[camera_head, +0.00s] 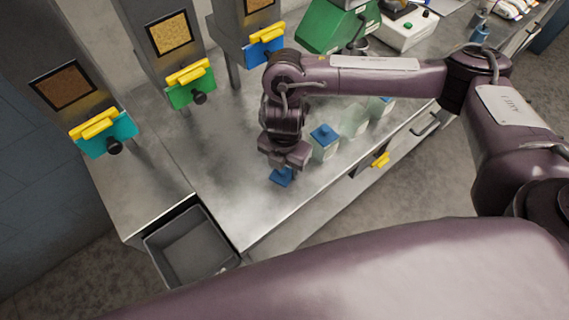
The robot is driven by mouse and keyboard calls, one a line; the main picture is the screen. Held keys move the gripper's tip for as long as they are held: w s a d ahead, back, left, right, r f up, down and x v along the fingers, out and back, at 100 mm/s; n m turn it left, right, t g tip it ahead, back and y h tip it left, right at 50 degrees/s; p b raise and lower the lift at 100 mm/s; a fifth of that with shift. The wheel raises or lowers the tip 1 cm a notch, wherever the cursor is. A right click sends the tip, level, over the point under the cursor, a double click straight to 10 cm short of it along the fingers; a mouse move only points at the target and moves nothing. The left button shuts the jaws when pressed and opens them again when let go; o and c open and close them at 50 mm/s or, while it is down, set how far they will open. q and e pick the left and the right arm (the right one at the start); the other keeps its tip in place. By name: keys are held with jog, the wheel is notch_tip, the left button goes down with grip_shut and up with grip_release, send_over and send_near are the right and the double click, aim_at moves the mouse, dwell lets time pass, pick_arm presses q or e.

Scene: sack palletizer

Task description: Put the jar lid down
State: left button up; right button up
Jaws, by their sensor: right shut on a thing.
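My right gripper (284,161) points down over the steel counter and is shut on a blue jar lid (281,177). The lid is at or just above the counter top; I cannot tell whether it touches. Right of the gripper stands a clear jar with a blue lid (324,141). Beyond it are a clear jar (354,121) and another jar with a blue top (381,107), partly hidden by my right arm. My left gripper is not in view.
The steel counter (225,190) is clear left of the gripper. Dispensers with teal (108,140), green (192,88) and blue (264,50) parts and yellow handles line the back. A grey bin (190,250) sits at the near left. A green machine (335,28) and white scale (405,28) stand behind.

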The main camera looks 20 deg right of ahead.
aim_at(285, 168)
jog(key=shift+f, duration=0.15)
jog(key=o, duration=1)
jog(key=shift+c, duration=0.2)
jog(key=shift+r, duration=0.4)
notch_tip(285, 168, up, 12)
jog(key=p, duration=0.1)
jog(key=shift+f, duration=0.2)
jog(key=shift+s, duration=0.1)
